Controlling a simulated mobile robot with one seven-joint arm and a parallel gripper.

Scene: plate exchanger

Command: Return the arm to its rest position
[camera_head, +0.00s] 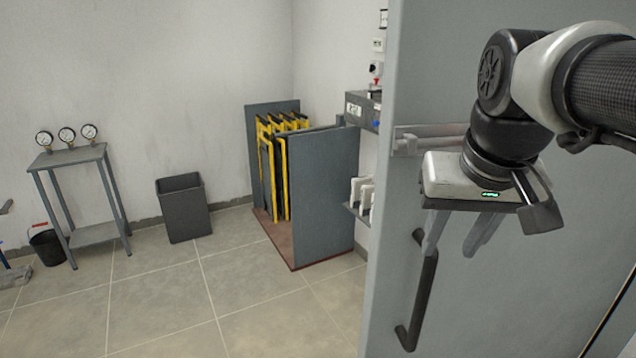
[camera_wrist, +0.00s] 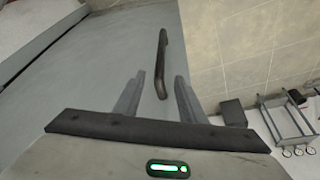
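My gripper (camera_head: 455,247) is at the right of the head view, in front of a large grey door panel (camera_head: 500,300). Its two fingers point down and are spread apart with nothing between them. The dark door handle (camera_head: 423,295) is on the panel, below and a little left of the fingers. In the wrist view my gripper (camera_wrist: 158,95) also shows two separated fingers. The handle (camera_wrist: 161,62) appears beyond the gap between them, and I cannot tell how far away it is.
A plate rack (camera_head: 312,195) with yellow-framed plates stands mid-floor against the wall. A grey bin (camera_head: 183,210), a small table (camera_head: 75,160) with gauges and a black bucket (camera_head: 46,246) are at the left. The tiled floor (camera_head: 170,300) in front is clear.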

